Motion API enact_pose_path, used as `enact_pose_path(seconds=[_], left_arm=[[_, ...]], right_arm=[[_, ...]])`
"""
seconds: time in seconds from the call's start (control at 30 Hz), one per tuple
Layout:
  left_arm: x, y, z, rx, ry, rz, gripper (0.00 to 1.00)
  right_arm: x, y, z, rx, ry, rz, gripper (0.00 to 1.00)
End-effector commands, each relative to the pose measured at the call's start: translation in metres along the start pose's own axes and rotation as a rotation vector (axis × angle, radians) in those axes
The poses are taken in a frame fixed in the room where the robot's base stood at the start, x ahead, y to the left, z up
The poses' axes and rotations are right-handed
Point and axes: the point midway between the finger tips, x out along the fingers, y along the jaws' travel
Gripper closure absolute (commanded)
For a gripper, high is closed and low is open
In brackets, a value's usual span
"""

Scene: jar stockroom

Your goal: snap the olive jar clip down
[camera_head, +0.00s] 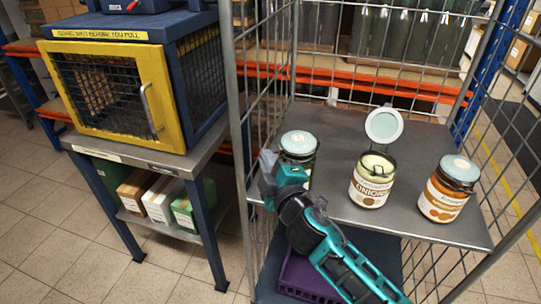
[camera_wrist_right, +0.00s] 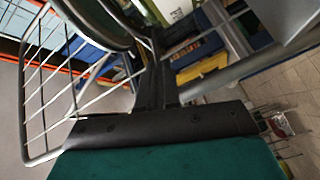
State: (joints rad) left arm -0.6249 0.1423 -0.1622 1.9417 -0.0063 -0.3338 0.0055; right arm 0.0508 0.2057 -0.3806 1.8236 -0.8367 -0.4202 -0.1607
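Three glass jars stand on the grey shelf of a wire cage trolley. The left jar (camera_head: 299,144) has a pale blue-green lid lying flat; its front is mostly hidden behind my right gripper (camera_head: 270,177), so I cannot read its label or see its clip. The middle jar (camera_head: 372,182) reads as onions, and its round lid stands up, open. The right jar (camera_head: 447,190) has an orange label and a lowered lid. My right gripper is close in front of the left jar; contact is unclear. In the wrist view its dark fingers (camera_wrist_right: 156,75) look together, with a round rim (camera_wrist_right: 120,42) close by.
A yellow-framed mesh cabinet (camera_head: 110,92) stands on a table at the left, with boxes (camera_head: 158,199) below. Wire cage walls and posts surround the shelf. A purple crate (camera_head: 305,277) sits under it. Bare shelf lies between the middle and right jars.

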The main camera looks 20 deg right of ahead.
Motion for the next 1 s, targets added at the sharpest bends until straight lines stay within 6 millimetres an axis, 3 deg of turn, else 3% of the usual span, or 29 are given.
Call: enact_pose_path(seconds=[1.0], left_arm=[[-0.002,0.000,-0.002,0.000,-0.005,0.000,1.00]], right_arm=[[0.000,-0.035,0.019,-0.967,0.000,-0.002,1.00]])
